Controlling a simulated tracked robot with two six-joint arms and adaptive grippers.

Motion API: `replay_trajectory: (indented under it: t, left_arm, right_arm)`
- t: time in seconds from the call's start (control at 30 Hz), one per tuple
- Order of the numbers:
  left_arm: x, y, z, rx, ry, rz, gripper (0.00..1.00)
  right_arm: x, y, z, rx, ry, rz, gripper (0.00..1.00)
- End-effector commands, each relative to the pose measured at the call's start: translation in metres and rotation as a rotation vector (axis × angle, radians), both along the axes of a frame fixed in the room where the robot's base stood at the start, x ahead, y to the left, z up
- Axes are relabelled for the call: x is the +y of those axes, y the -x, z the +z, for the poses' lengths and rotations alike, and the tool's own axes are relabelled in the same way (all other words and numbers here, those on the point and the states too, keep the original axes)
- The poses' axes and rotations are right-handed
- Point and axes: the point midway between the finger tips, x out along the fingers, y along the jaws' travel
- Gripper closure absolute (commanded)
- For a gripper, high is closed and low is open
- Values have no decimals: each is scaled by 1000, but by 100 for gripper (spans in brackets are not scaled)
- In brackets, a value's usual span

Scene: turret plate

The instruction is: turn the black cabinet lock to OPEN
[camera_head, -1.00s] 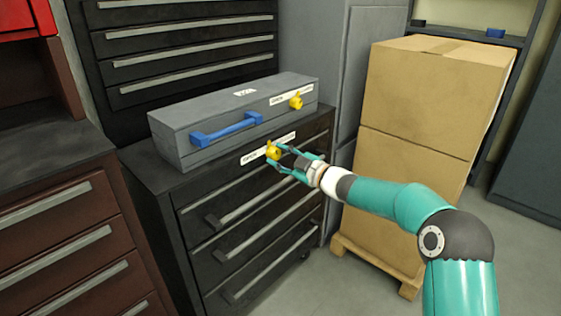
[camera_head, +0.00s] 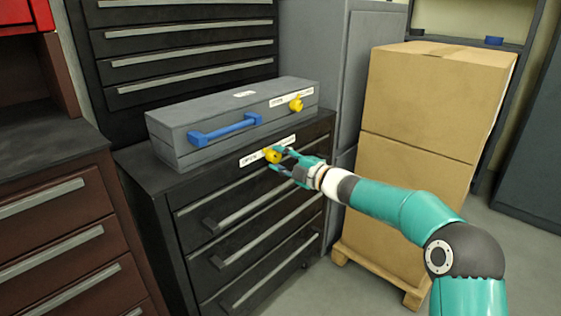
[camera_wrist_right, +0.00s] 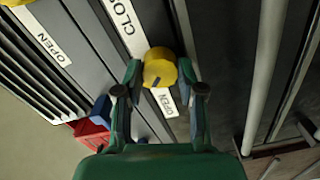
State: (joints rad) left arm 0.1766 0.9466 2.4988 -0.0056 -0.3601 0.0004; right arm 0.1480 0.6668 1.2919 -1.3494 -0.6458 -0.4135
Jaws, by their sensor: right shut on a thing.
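The black cabinet (camera_head: 150,195) has a yellow lock knob (camera_head: 271,156) on its front top edge, on a white label strip (camera_head: 252,161). In the right wrist view the yellow knob (camera_wrist_right: 159,66) has a dark mark on the side towards the word OPEN (camera_wrist_right: 171,108). The partly cut-off word CLOSED (camera_wrist_right: 122,14) is on the opposite side. My right gripper (camera_head: 278,158) is shut on the knob, with its two fingers on opposite sides, as the right wrist view shows (camera_wrist_right: 160,86). My left gripper is not in view.
A grey case (camera_head: 185,151) with a blue handle (camera_head: 225,128) and its own yellow knob (camera_head: 296,104) lies on the cabinet top, close above my gripper. Cardboard boxes (camera_head: 415,120) on a pallet stand to the right. Brown drawers (camera_head: 60,215) stand at the left.

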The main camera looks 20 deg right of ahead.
Motion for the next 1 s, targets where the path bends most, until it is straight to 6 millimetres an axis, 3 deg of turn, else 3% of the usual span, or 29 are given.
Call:
replay_trajectory:
  t: [0.33, 0.37, 0.5, 0.83, 1.0]
  left_arm:
    - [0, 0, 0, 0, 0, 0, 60]
    - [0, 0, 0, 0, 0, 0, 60]
    - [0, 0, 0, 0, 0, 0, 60]
    - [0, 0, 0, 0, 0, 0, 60]
    - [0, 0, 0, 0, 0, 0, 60]
  right_arm:
    - [2, 1, -6, 7, 7, 5, 96]
    - [2, 1, -6, 7, 7, 5, 56]
    - [2, 0, -5, 6, 6, 5, 36]
    - [0, 1, -2, 2, 3, 3, 36]
    - [-7, 12, -1, 3, 2, 1, 36]
